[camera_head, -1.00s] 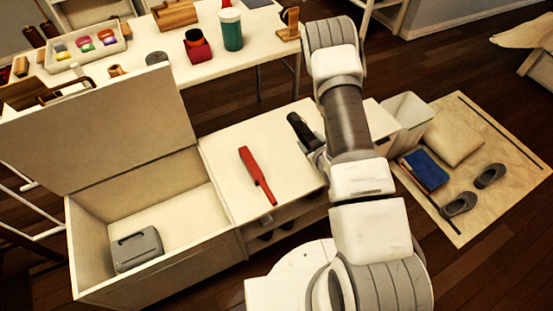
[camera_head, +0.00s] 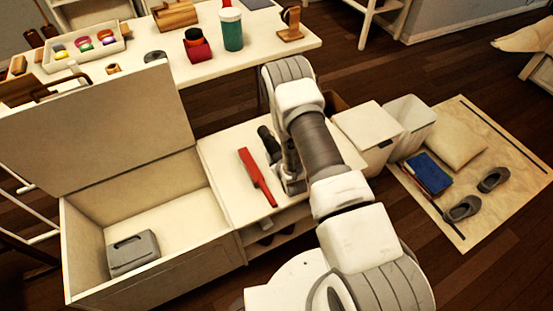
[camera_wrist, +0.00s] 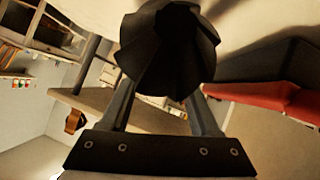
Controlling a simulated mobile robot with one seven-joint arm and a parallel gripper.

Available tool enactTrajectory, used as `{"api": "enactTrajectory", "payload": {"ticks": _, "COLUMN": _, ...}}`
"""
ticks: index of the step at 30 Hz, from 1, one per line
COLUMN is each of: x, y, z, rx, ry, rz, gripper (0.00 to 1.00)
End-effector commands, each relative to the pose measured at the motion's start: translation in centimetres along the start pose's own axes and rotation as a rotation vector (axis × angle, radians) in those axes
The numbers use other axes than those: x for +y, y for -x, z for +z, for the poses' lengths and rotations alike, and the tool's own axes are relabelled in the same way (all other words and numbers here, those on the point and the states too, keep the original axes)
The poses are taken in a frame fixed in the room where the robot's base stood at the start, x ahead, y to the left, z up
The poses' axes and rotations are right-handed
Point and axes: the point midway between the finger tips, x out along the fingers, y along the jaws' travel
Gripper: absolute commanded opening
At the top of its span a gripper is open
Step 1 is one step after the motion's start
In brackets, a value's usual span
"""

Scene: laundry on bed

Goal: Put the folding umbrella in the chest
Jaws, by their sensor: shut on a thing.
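The folding umbrella is a dark, ribbed roll (camera_wrist: 168,50) between my gripper's fingers in the wrist view. In the head view its dark end (camera_head: 267,140) shows just left of my arm, over the white bench top; my arm hides the rest. My gripper (camera_wrist: 165,92) is shut on it. In the head view the gripper (camera_head: 291,180) is mostly hidden by my arm. The chest (camera_head: 85,250) stands open at the left, its lid (camera_head: 95,130) raised at the back. A grey case (camera_head: 133,252) lies inside at the left.
A red, long-handled object (camera_head: 257,177) lies on the white bench (camera_head: 228,190), between umbrella and chest; it also shows in the wrist view (camera_wrist: 255,95). A table (camera_head: 265,45) with several items stands behind. Much of the chest floor is clear.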

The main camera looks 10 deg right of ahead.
Motion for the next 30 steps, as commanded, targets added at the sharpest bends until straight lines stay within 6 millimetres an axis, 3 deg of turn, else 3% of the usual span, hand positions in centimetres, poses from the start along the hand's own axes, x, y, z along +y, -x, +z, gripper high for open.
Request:
{"api": "enactTrajectory", "payload": {"ticks": 5, "x": -0.9, "y": -1.4, "z": 2.5, "rx": 0.000, "ry": -0.001, "rz": 0.000, "gripper": 0.00}}
{"api": "enactTrajectory", "payload": {"ticks": 17, "x": -1.1, "y": -1.7, "z": 2.9, "rx": 0.001, "ry": -0.001, "rz": 0.001, "gripper": 0.00}}
{"api": "enactTrajectory", "payload": {"ticks": 18, "x": -1.1, "y": -1.6, "z": 2.9, "rx": -0.001, "ry": -0.001, "rz": 0.000, "gripper": 0.66}}
{"api": "enactTrajectory", "payload": {"ticks": 23, "x": -1.1, "y": -1.6, "z": 2.9, "rx": -0.001, "ry": -0.001, "rz": 0.000, "gripper": 0.93}}
{"api": "enactTrajectory", "payload": {"ticks": 30, "x": -1.1, "y": -1.6, "z": 2.9, "rx": -0.001, "ry": -0.001, "rz": 0.000, "gripper": 0.93}}
